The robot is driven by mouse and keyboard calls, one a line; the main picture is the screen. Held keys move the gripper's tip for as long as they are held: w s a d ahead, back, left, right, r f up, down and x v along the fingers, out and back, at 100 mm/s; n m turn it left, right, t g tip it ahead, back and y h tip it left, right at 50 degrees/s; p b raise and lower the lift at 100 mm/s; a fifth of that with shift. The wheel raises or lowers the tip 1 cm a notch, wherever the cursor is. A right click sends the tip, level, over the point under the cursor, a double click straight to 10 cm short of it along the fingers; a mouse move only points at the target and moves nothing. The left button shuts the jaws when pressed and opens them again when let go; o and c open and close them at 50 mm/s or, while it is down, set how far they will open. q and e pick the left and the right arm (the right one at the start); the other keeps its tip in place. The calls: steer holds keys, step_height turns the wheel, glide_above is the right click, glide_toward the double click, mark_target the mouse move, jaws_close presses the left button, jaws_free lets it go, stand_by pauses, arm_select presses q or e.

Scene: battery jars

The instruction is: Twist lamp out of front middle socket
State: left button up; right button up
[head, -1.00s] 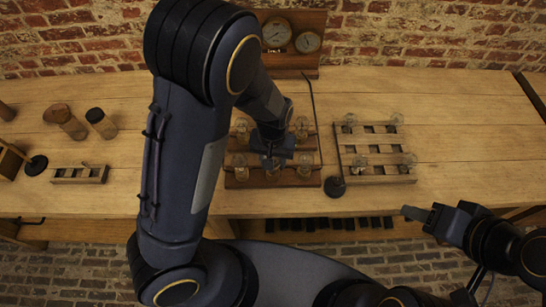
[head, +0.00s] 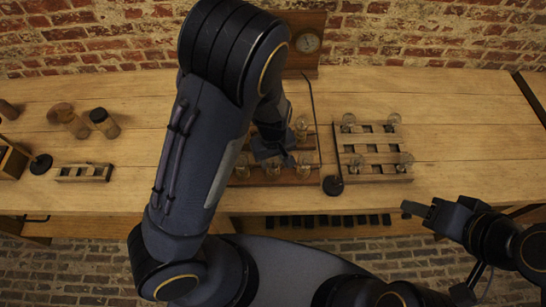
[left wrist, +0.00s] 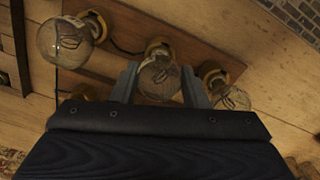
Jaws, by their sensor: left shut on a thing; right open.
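The wooden lamp board (head: 243,180) stands at the middle of the bench, partly hidden behind my left arm. Clear glass lamps in brass sockets stand on it, in two rows. My left gripper (head: 272,158) is over the middle of the front row. In the left wrist view my left gripper (left wrist: 160,85) is shut on the middle lamp (left wrist: 160,78), one finger on each side. The lamp is at its brass socket (left wrist: 158,47); I cannot tell whether it is loose in it. My right gripper (head: 415,209) is open and empty off the bench's front edge.
Neighbouring lamps stand close on both sides, the left one (left wrist: 66,42) and the right one (left wrist: 234,97). A pale rack (head: 375,178) with several lamps is right of the board.

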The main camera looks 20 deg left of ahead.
arm_select(q)
steer(key=n+p, duration=0.1)
steer(key=n, duration=0.2)
steer(key=shift+r+p, duration=0.1)
steer(key=shift+p, duration=0.25)
steer(key=shift+n, duration=1.1)
steer(key=shift+r, duration=0.2)
steer(key=shift+r, duration=0.75)
steer(key=shift+r, duration=0.3)
steer(key=shift+r, duration=2.35)
